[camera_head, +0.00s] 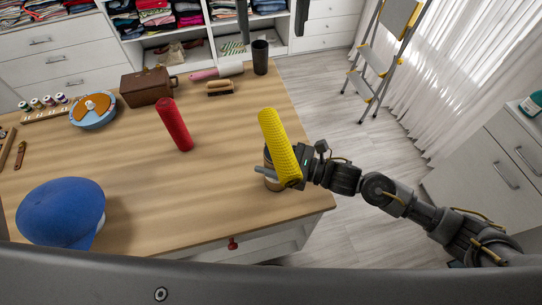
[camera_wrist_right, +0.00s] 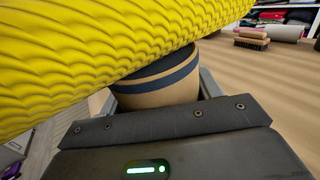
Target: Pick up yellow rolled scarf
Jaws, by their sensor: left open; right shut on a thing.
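The yellow rolled scarf (camera_head: 278,140) is tilted over a tan container with a dark band (camera_head: 273,182), near the table's right edge. In the right wrist view the scarf (camera_wrist_right: 90,50) crosses close to the camera, and the container (camera_wrist_right: 160,88) is between the fingers. My right gripper (camera_head: 268,160) is shut on the container; the scarf lies across above it and hides part of the grip. Whether the scarf's lower end touches the gripper I cannot tell. My left gripper (camera_head: 272,18) shows at the top as two dark fingers, apart and empty, far from the scarf.
A red rolled item (camera_head: 174,124) is on the wooden table (camera_head: 140,190). A blue cap (camera_head: 60,212) is at front left. A brown case (camera_head: 147,87), brush (camera_head: 220,88) and dark cup (camera_head: 260,57) are along the back. A stepladder (camera_head: 375,65) stands on the floor at right.

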